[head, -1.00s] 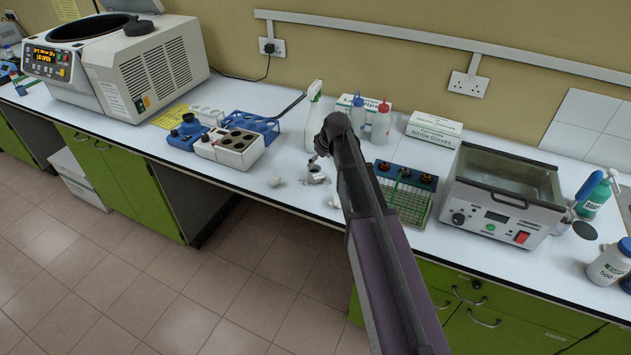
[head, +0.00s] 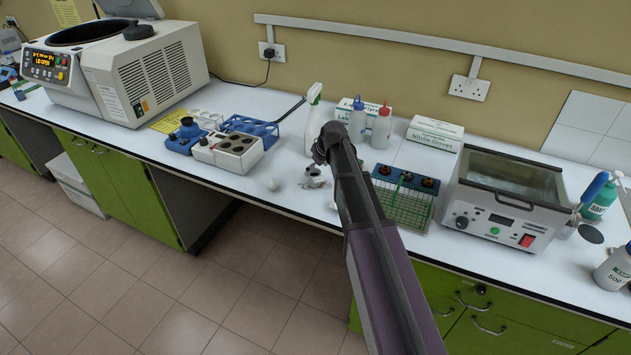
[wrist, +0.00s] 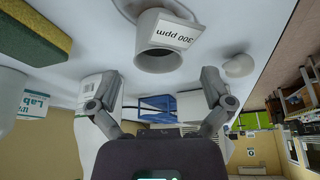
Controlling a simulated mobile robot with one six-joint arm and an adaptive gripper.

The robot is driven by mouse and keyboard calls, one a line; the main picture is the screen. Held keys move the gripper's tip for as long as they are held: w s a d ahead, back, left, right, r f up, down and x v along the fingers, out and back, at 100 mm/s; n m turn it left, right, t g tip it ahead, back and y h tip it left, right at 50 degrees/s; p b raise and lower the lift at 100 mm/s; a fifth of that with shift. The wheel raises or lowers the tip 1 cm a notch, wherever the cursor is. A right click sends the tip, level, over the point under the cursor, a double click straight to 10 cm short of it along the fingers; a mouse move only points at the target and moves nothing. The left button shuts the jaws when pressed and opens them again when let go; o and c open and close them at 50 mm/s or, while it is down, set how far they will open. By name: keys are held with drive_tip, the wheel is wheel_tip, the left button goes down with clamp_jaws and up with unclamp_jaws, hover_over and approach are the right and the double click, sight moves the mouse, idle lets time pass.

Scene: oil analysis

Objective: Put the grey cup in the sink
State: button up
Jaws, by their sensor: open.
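The grey cup (head: 314,177) stands on the white bench just left of my arm in the head view. In the wrist view, which is upside down, the grey cup (wrist: 158,58) appears upright with its mouth toward me and a white "300 ppm" label on its side. My gripper (wrist: 160,86) has its two fingers spread apart, with the cup beyond them, between their lines. Nothing is held. In the head view my gripper (head: 322,153) is close to the cup, its fingers hard to make out. I cannot identify a sink in either view.
A white rounded object (wrist: 238,66) lies beside the cup. A spray bottle (head: 312,120) and wash bottles (head: 380,128) stand behind. A green rack (head: 405,200) and a water bath (head: 505,205) are to the right. A sponge (wrist: 35,30) shows in the wrist view.

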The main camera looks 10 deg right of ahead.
drive_tip(key=shift+b+x, duration=2.15)
drive_tip(key=shift+x, duration=0.35)
drive_tip(key=c, duration=1.3)
drive_tip(key=shift+r, duration=0.1)
wheel_tip(320, 180, up, 10)
drive_tip(key=p, duration=1)
